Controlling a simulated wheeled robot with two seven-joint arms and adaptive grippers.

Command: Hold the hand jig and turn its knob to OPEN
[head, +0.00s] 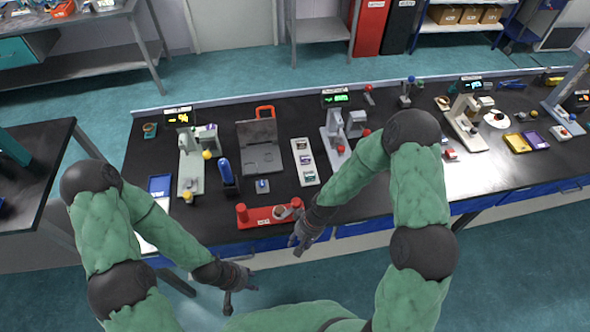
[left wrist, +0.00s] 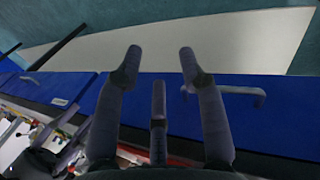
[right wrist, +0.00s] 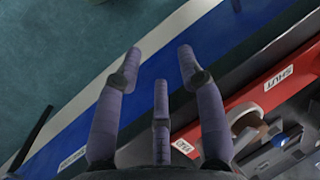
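The red hand jig (head: 262,217) lies at the front edge of the dark bench in the head view, with a red post (head: 241,211) at its left end and a grey-brown round part (head: 282,212), perhaps the knob, near its right end. In the right wrist view the red jig (right wrist: 258,97) shows a SHUT label and another label partly hidden by a finger. My right gripper (head: 298,245) is open and empty, just in front of the jig's right end; its fingers also show in the right wrist view (right wrist: 160,57). My left gripper (head: 240,288) is open and empty, low in front of the bench; its spread fingers show in the left wrist view (left wrist: 160,58).
Behind the jig stand a dark blue upright tool (head: 226,172), a grey open case (head: 260,150) and a white sample tray (head: 305,162). Bench instruments (head: 190,165) stand further back. Blue drawer fronts with handles (left wrist: 235,92) run below the bench edge.

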